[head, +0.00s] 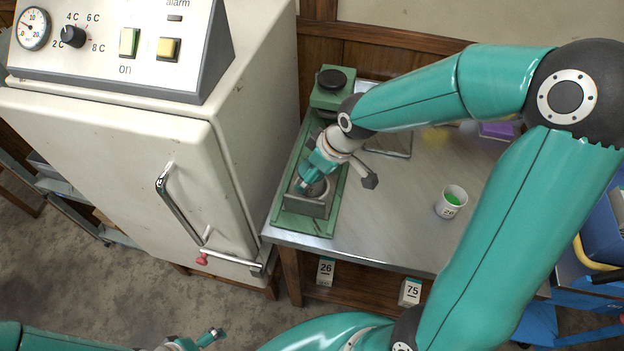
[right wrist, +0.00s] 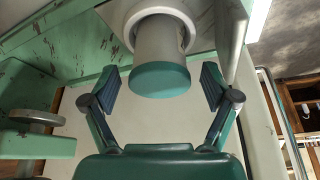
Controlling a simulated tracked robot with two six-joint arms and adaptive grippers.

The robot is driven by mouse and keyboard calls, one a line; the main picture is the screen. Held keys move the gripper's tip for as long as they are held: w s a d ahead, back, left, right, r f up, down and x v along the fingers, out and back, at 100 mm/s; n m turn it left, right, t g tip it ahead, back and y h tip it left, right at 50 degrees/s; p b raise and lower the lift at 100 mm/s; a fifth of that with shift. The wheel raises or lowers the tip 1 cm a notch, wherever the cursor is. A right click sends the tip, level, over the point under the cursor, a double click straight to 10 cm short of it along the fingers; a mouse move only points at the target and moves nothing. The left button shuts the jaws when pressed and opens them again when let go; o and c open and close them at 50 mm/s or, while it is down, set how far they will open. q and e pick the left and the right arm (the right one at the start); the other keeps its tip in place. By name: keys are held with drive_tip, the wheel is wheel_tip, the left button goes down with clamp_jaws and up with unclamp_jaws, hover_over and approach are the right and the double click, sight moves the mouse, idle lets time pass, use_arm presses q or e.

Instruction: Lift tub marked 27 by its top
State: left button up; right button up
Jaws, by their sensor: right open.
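In the right wrist view a pale tub with a teal top (right wrist: 160,80) stands in a round pale recess. No number shows on it, so I cannot tell its marking. My right gripper (right wrist: 160,69) is open, with one finger on either side of the teal top and a visible gap at each side. In the head view the right gripper (head: 311,187) is low over the green bench device (head: 329,222) and hides most of what stands there. My left gripper (head: 205,338) is at the bottom edge, partly cut off, far from the bench.
A white cabinet (head: 110,150) with a handle stands close left of the green device. A white cup with green contents (head: 450,203) stands on the grey bench top (head: 390,225). Boxes marked 26 (head: 326,270) and 75 (head: 410,292) are below the bench.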

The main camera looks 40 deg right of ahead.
drive_tip(key=x, duration=0.3)
drive_tip(key=shift+w+f, duration=0.1)
drive_tip(key=shift+w, duration=0.05)
drive_tip(key=c, duration=1.4)
